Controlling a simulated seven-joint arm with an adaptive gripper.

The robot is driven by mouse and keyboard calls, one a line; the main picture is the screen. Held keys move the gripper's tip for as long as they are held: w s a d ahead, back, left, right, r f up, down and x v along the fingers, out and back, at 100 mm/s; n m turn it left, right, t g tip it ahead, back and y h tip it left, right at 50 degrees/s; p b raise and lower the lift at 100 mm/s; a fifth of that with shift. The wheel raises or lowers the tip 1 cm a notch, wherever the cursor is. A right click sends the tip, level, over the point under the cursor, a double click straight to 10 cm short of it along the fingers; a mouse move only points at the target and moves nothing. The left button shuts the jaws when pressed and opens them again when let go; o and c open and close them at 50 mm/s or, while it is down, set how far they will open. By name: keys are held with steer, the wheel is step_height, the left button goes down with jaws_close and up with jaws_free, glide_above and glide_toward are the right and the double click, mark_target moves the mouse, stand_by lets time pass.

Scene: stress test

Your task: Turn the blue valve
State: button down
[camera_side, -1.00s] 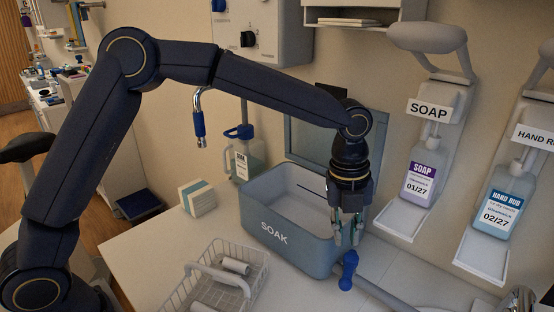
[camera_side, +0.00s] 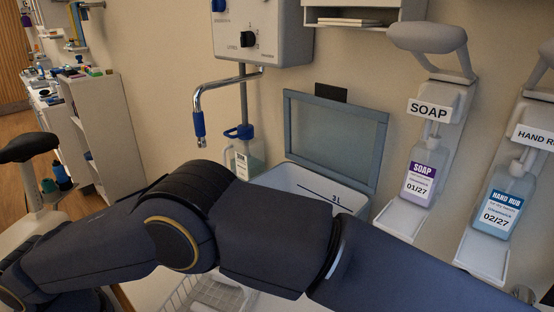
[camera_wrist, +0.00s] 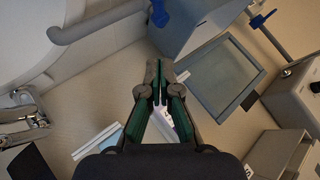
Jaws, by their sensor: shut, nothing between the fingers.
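The blue valve (camera_wrist: 160,14) shows at the top middle of the wrist view, beside the grey bin (camera_wrist: 190,30) and close to the end of a grey pipe (camera_wrist: 100,22). My gripper (camera_wrist: 158,82) is shut and empty, with its fingertips close together. The valve lies beyond the fingertips in the wrist view, apart from them in the picture; the depth between them is hard to judge. In the side view my arm covers the valve and most of the bin (camera_side: 300,185), and my gripper is not visible there.
The bin's raised lid (camera_side: 335,140) stands against the wall. A soap dispenser (camera_side: 421,182) and a hand rub dispenser (camera_side: 498,215) hang at the right. A wall unit (camera_side: 262,35) has a bent chrome pipe (camera_side: 222,83). A wire basket (camera_side: 215,296) is partly hidden by my arm.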

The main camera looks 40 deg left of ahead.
steer(key=s+f+x, duration=0.1)
steer(key=s+x, duration=0.1)
steer(key=x, duration=1)
steer(key=shift+a+f+n, duration=0.25)
steer(key=shift+f+n, duration=0.05)
steer(key=shift+f, duration=0.1)
steer(key=shift+s+a+r+m+t+h, duration=0.1)
steer(key=shift+s+a+m+t+h, duration=0.15)
steer(key=shift+m+t+h, duration=0.3)
steer(key=shift+s+a+m+t+h, duration=0.1)
steer(key=shift+a+m+t+h, duration=0.25)
steer(key=shift+m, duration=0.3)
steer(key=shift+s+a+m, duration=0.25)
steer(key=shift+a+m, duration=0.05)
steer(key=shift+a, duration=0.25)
steer(key=shift+d, duration=0.1)
